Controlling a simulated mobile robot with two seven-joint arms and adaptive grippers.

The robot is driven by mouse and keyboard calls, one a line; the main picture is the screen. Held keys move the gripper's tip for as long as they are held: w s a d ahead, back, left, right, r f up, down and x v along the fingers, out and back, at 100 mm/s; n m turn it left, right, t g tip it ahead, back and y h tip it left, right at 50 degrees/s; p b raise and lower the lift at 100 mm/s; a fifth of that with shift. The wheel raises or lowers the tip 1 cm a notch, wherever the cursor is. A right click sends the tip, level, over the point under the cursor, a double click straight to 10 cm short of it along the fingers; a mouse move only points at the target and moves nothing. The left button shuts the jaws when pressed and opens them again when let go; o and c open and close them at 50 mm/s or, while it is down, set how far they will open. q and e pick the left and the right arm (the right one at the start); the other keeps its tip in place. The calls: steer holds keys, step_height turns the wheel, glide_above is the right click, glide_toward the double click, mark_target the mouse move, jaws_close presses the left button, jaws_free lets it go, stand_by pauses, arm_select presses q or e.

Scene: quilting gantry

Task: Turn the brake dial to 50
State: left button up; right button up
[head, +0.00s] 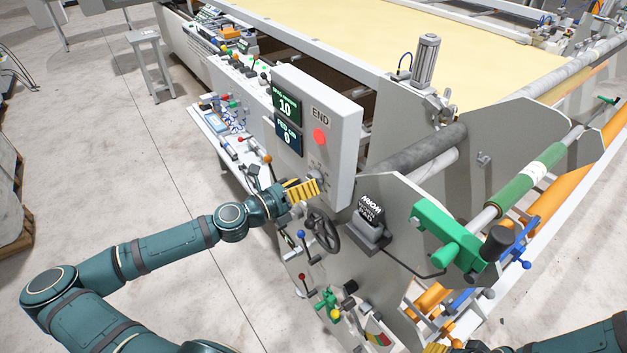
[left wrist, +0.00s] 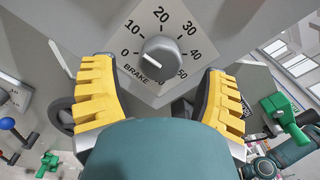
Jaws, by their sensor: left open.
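In the head view, the dial (head: 317,171) is partly hidden behind my gripper, low on the control box. My left gripper (head: 303,189) is open and faces the dial. In the left wrist view its yellow fingers stand on either side of the knob, apart from it. My right gripper (head: 447,348) shows only in part at the bottom edge; its opening is unclear.
The control box (head: 345,130) carries two displays reading 10 and 0 and a red END button (head: 320,136). A black handwheel (head: 322,231) is just below my left gripper.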

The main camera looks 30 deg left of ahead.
arm_select(q)
steer(key=shift+x, duration=1.2)
steer(key=c, duration=1.2)
